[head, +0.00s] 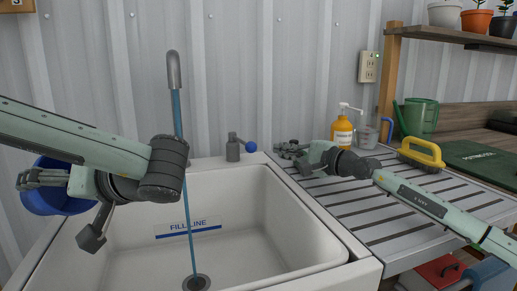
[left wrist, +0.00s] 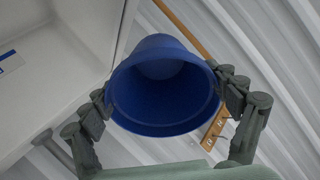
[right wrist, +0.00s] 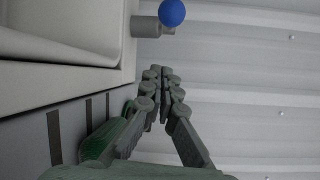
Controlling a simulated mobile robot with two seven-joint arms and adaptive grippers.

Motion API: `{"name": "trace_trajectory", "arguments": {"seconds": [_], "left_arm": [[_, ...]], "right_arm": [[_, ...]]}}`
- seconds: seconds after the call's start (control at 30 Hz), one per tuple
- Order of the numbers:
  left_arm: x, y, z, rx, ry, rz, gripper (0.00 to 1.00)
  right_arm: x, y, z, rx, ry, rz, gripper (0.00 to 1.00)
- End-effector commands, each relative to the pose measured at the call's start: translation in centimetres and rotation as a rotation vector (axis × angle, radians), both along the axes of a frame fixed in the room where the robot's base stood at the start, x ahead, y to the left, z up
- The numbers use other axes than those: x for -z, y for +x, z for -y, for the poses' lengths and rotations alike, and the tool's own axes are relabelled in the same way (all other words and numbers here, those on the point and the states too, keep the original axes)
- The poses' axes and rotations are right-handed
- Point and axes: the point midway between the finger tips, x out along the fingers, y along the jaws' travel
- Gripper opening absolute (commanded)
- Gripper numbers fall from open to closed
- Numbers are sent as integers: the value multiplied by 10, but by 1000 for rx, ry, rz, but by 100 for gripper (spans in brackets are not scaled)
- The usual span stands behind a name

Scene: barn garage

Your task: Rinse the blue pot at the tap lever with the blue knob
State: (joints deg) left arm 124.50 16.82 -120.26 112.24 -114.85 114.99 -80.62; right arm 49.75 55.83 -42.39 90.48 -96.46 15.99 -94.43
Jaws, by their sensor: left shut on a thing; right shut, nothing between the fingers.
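The blue pot (head: 60,192) is at the left of the head view, above the sink's left edge, partly hidden by my left arm. My left gripper (head: 22,183) is shut on it; in the left wrist view its fingers clasp the pot (left wrist: 165,92) from both sides, and its open mouth shows. The tap lever with the blue knob (head: 251,146) stands on the sink's back rim, the knob to the right. Water (head: 186,185) runs from the spout (head: 173,70) into the drain. My right gripper (head: 290,150) is shut and empty, right of the knob, which also shows in the right wrist view (right wrist: 172,13).
The white sink (head: 290,215) has a fill line mark on its back wall. A slatted drainboard (head: 365,208) at right bears a yellow soap bottle (head: 342,134), a yellow brush (head: 421,155) and a green watering can (head: 420,116). The basin is clear apart from the water.

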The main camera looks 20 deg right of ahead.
Motion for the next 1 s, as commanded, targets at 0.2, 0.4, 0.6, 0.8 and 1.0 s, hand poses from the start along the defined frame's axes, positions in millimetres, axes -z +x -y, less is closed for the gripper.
{"name": "trace_trajectory", "arguments": {"seconds": [0.2, 0.4, 0.6, 0.8, 1.0], "left_arm": [[-4, 0, 0, 0, 0, 0, 68], [-22, 0, 0, 0, 0, 0, 68], [-31, 0, 0, 0, 0, 0, 68], [-33, 0, 0, 0, 0, 0, 68], [-33, 0, 0, 0, 0, 0, 68]], "right_arm": [[2, 38, -21, -2, 2, -2, 0], [-2, 35, -36, -3, -4, -3, 0], [-4, 22, -47, -3, -1, -3, 0], [-4, 18, -51, 0, -1, -2, 0], [-4, 17, -51, 0, 0, -2, 0]]}}
